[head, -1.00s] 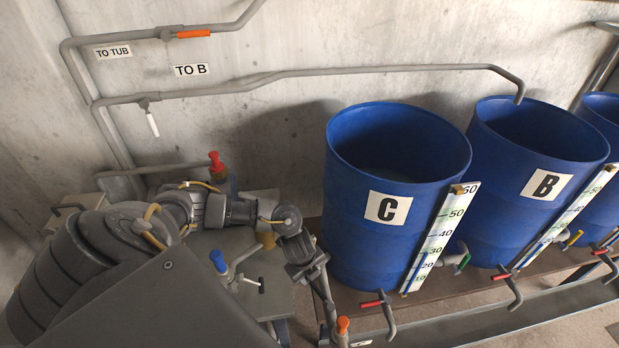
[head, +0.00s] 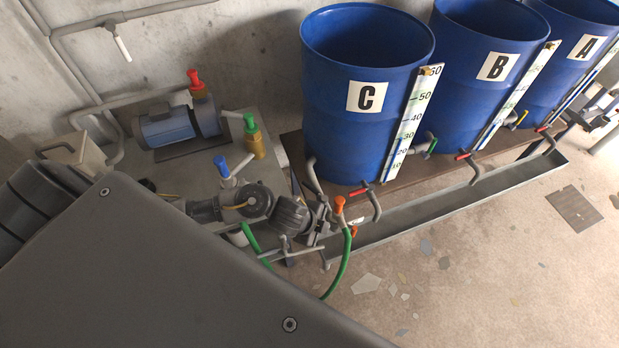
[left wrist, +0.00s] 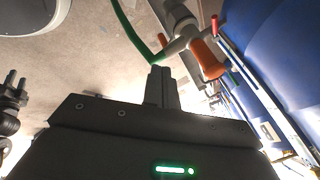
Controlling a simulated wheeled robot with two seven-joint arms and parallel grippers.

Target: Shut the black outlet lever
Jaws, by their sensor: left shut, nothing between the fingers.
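I cannot make out the black outlet lever in either current view; my left wrist covers the spot below the blue-handled valve (head: 222,166) where a small dark handle showed before. My left gripper (head: 318,232) is at the front right corner of the pump stand, just left of and below an orange-handled valve (head: 339,204). In the left wrist view its fingers (left wrist: 160,80) are shut and empty, with the orange handle (left wrist: 207,60) close beyond and to the right. A dark two-pronged part at that view's left edge may be my right gripper; its opening is unclear.
A green hose (head: 347,265) hangs from the orange valve beside my gripper. Blue drum C (head: 330,125) stands to the right on a shelf, with a red-handled tap (head: 360,191) and a trough (head: 420,215) in front. A blue pump (head: 168,128) sits behind my arm.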

